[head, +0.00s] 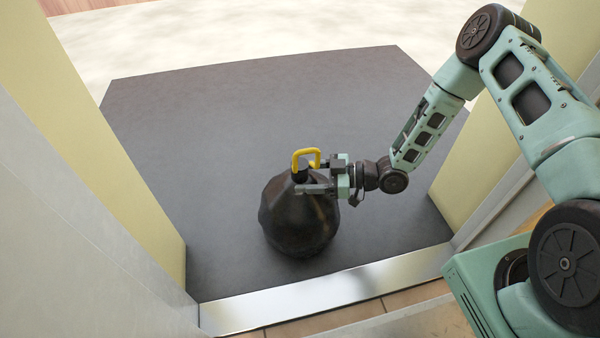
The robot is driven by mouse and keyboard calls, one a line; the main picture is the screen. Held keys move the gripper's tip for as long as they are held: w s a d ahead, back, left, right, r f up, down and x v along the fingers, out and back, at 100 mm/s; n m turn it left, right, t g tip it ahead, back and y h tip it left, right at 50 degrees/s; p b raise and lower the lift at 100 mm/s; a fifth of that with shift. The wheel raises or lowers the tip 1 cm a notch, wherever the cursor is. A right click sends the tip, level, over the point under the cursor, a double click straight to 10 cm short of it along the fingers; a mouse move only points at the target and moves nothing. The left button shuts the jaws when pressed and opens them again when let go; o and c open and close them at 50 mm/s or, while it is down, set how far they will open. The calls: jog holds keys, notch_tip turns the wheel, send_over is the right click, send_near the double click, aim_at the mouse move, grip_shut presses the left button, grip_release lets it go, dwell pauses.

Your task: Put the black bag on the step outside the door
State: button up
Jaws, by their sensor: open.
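The black bag (298,225) stands upright on the dark grey step (200,140) outside the door, just beyond the metal threshold. A yellow handle loop (306,151) sticks up from its narrow neck. My gripper (302,180) reaches in from the right at the height of the bag's neck. Its jaws are open, with fingers beside the neck just below the yellow loop. Whether a finger touches the bag cannot be told. Part of the neck is hidden by the fingers.
A shiny metal threshold (330,294) runs along the step's near edge, with brown floor tiles (350,310) before it. Yellow door jambs (110,150) flank the opening on both sides. The step is bare around the bag, and pale ground (240,40) lies beyond.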

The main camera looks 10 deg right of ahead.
jog(key=p+v, duration=0.4)
jog(key=v, duration=0.6)
jog(key=shift+a+r, duration=0.1)
